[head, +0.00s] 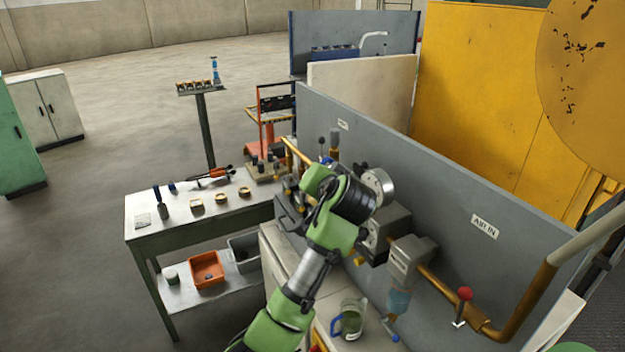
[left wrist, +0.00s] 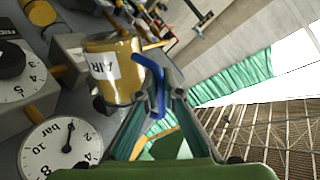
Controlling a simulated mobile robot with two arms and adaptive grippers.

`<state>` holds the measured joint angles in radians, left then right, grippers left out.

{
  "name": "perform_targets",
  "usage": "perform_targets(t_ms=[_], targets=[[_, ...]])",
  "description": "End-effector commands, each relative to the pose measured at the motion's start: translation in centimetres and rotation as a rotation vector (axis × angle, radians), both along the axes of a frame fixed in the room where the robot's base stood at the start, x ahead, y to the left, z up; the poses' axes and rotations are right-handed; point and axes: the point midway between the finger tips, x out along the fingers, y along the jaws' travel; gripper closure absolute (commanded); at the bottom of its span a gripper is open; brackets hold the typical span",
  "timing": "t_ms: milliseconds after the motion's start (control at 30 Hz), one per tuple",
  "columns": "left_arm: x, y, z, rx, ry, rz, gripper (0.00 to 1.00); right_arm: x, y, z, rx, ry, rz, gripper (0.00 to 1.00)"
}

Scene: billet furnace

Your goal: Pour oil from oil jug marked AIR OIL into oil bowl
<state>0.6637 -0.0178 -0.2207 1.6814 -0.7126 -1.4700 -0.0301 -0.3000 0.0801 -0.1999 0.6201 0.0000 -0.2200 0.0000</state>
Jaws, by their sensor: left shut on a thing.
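In the left wrist view, my left gripper (left wrist: 160,88) is shut on the blue handle (left wrist: 153,75) of an oil jug (left wrist: 113,72). The jug holds yellow oil and has a white label reading AIR; the rest of the label is hidden. In the head view my green left arm reaches up to the grey panel and hides the held jug and my fingers. I cannot make out the oil bowl for certain; a unit with a clear bluish bowl (head: 399,300) hangs on the pipe right of my arm. My right gripper is not in view.
Another jug with a blue handle (head: 350,318) stands below my arm. Close by are a pressure gauge (left wrist: 62,148), a copper pipe (head: 535,300) and a red-knobbed valve (head: 464,294). A green table (head: 150,236) with small parts stands left; open floor lies beyond.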

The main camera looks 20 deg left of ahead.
Motion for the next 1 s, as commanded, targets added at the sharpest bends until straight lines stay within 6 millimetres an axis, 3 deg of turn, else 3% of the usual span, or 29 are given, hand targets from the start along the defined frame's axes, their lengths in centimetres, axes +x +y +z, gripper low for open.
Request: perform_targets(t_ms=[533, 1000], targets=[[0.1, 0.0, 0.3, 0.005, 0.003, 0.000, 1.00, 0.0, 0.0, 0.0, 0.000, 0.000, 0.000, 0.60], [0.7, -0.3, 2.1, 0.059, 0.118, 0.000, 1.00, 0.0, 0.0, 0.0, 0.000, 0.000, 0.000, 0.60]])
